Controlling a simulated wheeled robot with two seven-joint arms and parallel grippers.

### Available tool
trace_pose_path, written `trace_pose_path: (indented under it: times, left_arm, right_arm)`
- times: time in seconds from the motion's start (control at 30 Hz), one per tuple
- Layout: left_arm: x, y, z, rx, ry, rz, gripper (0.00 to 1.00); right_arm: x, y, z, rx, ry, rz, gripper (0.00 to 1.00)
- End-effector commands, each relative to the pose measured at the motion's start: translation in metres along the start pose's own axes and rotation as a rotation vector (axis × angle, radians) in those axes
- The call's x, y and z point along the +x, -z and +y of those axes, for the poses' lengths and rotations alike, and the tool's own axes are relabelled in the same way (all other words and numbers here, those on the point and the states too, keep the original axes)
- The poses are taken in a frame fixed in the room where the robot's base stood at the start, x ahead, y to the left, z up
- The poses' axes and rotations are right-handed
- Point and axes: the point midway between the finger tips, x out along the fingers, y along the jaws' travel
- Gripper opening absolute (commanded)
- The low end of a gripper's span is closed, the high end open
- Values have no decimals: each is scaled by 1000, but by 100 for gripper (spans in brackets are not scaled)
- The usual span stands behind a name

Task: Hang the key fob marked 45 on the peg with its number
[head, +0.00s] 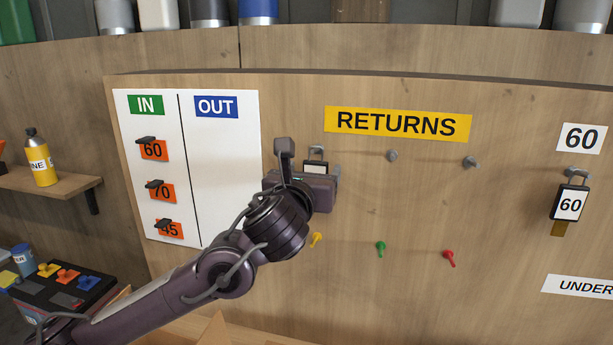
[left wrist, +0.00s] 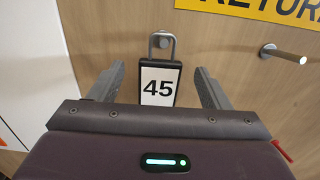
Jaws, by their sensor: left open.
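The key fob marked 45 (left wrist: 160,88) is black with a white face and hangs by its shackle from a grey peg (left wrist: 161,41) below the RETURNS sign. In the head view the fob (head: 315,168) shows only its top, the rest hidden behind my gripper. My left gripper (head: 311,163) is open in front of the board. In the left wrist view its fingers (left wrist: 160,72) stand on either side of the fob, with gaps to it. No peg labelled 45 is in view. My right gripper is not in view.
Two bare grey pegs (head: 392,156) (head: 470,162) stick out right of the fob. A fob marked 60 (head: 570,203) hangs below the 60 label (head: 581,138). Yellow, green and red pegs sit lower. The IN/OUT board (head: 222,170) is at left, with orange tags.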

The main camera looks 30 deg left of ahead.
Motion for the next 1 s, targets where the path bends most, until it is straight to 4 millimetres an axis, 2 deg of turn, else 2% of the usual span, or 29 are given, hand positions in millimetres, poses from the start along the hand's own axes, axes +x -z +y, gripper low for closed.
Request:
trace_pose_path:
  times: [0.2, 0.47, 0.83, 0.87, 1.0]
  left_arm:
    - [15, 0, 0, 0, 0, 0, 71]
    - [16, 0, 0, 0, 0, 0, 71]
    - [16, 0, 0, 0, 0, 1, 23]
    - [16, 0, 0, 0, 0, 1, 41]
    - [16, 0, 0, 0, 0, 1, 22]
  right_arm:
    - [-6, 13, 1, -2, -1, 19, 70]
    - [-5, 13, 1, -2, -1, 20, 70]
    - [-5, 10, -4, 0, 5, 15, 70]
    - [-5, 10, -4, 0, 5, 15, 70]
    - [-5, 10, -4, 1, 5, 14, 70]
